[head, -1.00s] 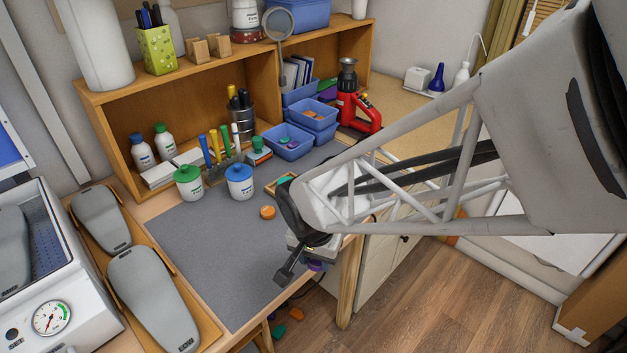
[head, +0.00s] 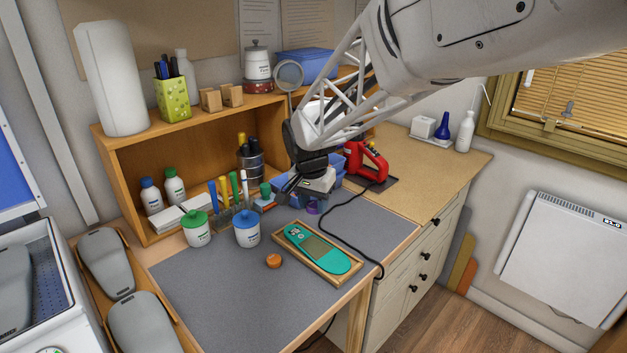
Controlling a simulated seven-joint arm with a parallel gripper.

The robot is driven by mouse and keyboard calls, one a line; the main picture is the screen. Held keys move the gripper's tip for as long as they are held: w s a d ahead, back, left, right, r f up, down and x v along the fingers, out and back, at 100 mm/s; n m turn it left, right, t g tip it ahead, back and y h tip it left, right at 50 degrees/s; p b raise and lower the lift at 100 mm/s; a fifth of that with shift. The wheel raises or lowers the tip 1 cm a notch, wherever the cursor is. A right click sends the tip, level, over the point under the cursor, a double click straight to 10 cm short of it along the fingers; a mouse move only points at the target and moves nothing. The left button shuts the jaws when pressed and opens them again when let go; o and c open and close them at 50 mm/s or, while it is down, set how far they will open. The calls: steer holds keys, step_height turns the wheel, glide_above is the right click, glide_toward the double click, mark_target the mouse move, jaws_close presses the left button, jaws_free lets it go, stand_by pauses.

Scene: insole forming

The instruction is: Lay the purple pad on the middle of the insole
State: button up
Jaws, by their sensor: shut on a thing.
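The teal insole (head: 335,262) lies in a shallow wooden tray (head: 313,276) on the grey mat. It has a dull olive rectangular patch near its middle and pale marks towards its left end. My gripper (head: 313,200) is above the mat, behind the insole in the picture and in front of the blue bins. It is shut on the purple pad (head: 314,208), which shows just below the gripper body. The fingers are small and partly hidden, so the exact grip is unclear. The pad is apart from the insole.
An orange round piece (head: 274,261) lies on the mat left of the tray.

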mark_target(315, 245)
steer(key=shift+w+r, duration=0.3)
steer(key=shift+w, duration=0.5)
steer(key=shift+f, duration=0.15)
steer(key=shift+f, duration=6.45)
steer(key=shift+f, duration=0.25)
steer(key=o, duration=1.4)
steer(key=shift+r, duration=0.15)
steer(key=shift+r, duration=3.85)
